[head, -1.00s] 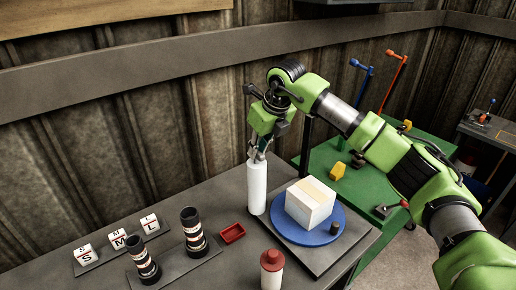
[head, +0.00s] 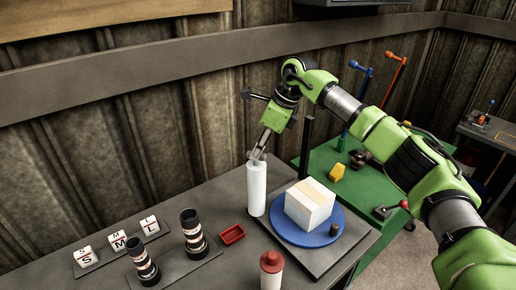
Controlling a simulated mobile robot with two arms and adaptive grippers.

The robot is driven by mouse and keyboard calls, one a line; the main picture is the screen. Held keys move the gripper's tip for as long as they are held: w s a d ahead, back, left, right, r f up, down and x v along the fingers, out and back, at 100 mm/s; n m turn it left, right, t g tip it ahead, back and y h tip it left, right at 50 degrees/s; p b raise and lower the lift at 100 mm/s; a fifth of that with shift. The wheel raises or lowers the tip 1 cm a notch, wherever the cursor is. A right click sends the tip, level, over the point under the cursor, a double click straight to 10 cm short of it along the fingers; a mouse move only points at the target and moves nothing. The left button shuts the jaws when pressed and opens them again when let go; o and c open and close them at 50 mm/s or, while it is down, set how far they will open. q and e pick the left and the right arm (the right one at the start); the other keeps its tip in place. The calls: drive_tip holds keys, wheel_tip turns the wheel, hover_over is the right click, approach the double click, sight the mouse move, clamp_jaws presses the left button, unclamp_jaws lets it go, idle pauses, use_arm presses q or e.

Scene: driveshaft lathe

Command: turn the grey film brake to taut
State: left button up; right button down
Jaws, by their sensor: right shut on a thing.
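A white film roll (head: 257,190) stands upright at the back of the grey bench, beside the blue turntable. My right gripper (head: 257,157) comes down at a tilt onto the top of the roll, and its fingers are shut there. The grey film brake at the top of the roll is largely hidden by the fingers, so its setting cannot be read. A cream box with a tan tape strip (head: 311,204) sits on the blue turntable (head: 290,236). My left gripper is not in view.
A dark mast (head: 306,150) stands just right of the roll. A red tray (head: 232,234), a red-capped white bottle (head: 271,270), two dark striped cylinders (head: 194,233) and S, M, L blocks (head: 117,240) are on the bench. A green table (head: 335,160) stands behind right.

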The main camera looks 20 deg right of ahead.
drive_tip(key=shift+w+r+n+g+p, duration=0.1)
drive_tip(key=shift+n+g+p, duration=0.35)
drive_tip(key=shift+n, duration=0.75)
drive_tip(key=shift+y, duration=0.3)
drive_tip(key=c, duration=2)
unclamp_jaws()
drive_tip(key=shift+o, duration=0.2)
drive_tip(key=shift+d, duration=0.1)
drive_tip(key=v, duration=1.2)
